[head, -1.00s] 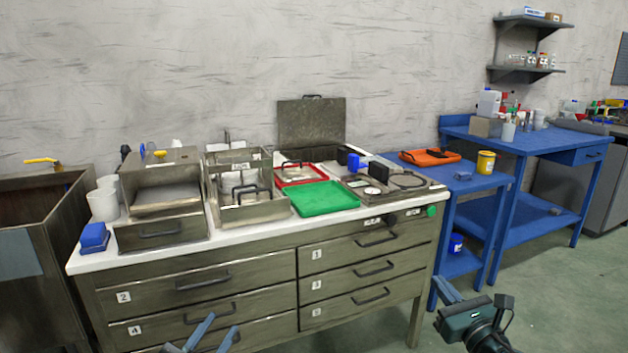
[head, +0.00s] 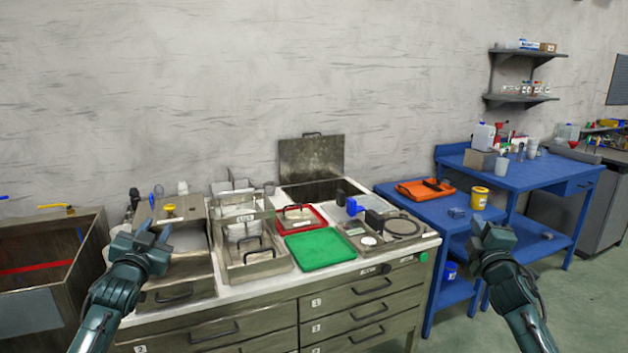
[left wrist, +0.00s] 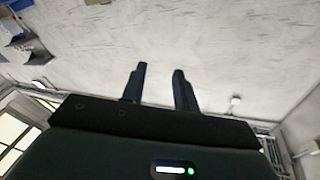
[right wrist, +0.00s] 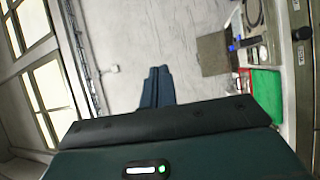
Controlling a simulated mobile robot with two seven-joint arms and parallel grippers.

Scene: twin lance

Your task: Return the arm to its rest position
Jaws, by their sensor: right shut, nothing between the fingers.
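My left gripper (head: 150,236) is raised at the left in the head view, in front of the left end of the workbench. In the left wrist view its two fingers (left wrist: 158,88) stand apart with nothing between them, so it is open. My right gripper (head: 492,228) is raised at the right, in front of the blue tables. In the right wrist view its fingers (right wrist: 157,86) are together with nothing between them, so it is shut and empty. Both arms come up from the bottom of the head view.
The workbench (head: 330,325) carries a green tray (head: 320,250), a red tray (head: 318,213) and metal boxes. Blue tables (head: 400,203) to the right hold an orange tray (head: 410,190) and a yellow tub (head: 479,198). Green floor lies open at lower right.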

